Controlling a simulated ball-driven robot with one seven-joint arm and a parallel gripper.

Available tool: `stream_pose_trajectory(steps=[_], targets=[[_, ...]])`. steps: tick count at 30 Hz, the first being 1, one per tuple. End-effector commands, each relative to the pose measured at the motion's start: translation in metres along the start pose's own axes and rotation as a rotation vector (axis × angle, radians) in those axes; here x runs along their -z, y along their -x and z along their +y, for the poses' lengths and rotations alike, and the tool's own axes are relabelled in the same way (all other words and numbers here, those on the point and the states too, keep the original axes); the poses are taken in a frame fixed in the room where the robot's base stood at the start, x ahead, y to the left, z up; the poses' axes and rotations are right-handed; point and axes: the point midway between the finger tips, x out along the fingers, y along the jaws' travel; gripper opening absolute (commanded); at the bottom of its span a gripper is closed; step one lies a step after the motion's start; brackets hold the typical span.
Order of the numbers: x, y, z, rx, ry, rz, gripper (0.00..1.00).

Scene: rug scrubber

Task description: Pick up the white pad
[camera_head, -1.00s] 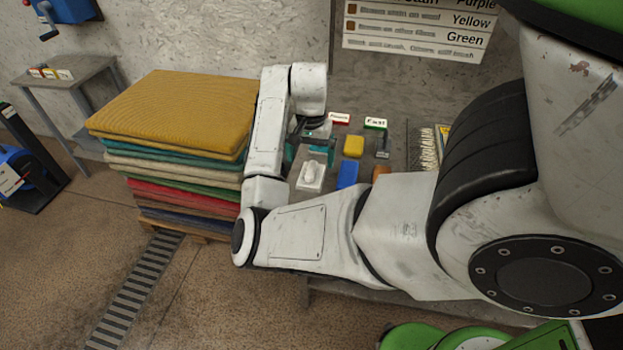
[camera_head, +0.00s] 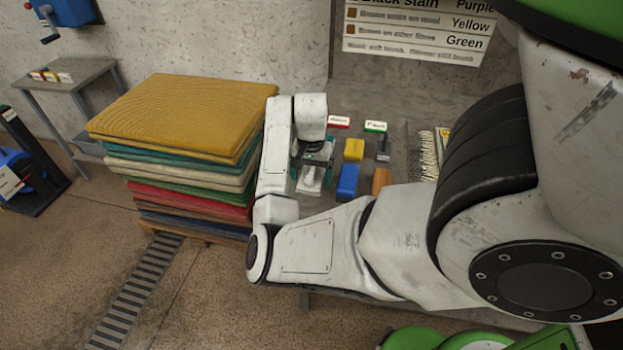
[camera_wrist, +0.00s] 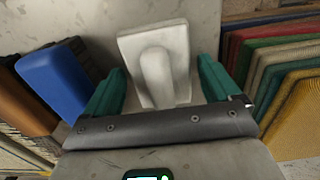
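The white pad (camera_wrist: 180,40) has a flat base with a raised rounded grip. It lies on a grey bench in the wrist view. In the head view the pad (camera_head: 309,184) is partly covered by my gripper. My gripper (camera_wrist: 160,66) is open, with one teal finger on each side of the pad's raised grip and a visible gap to it on both sides. In the head view the gripper (camera_head: 316,165) points down, low over the pad. Whether the fingertips reach the bench cannot be told.
A blue pad (camera_head: 348,181), yellow pad (camera_head: 354,150) and orange pad (camera_head: 382,180) lie to the right, with a dark tool (camera_head: 383,148) beyond. Small labels (camera_head: 375,126) stand behind. A high stack of rugs (camera_head: 180,115) stands close on the left.

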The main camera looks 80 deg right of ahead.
Motion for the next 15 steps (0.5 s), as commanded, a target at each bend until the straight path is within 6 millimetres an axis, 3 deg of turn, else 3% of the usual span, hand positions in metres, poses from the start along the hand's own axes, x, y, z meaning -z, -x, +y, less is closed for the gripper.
stream_pose_trajectory(steps=[15], targets=[[0.0000, 0.0004, -0.0001, 0.000, 0.000, 0.000, 0.43]])
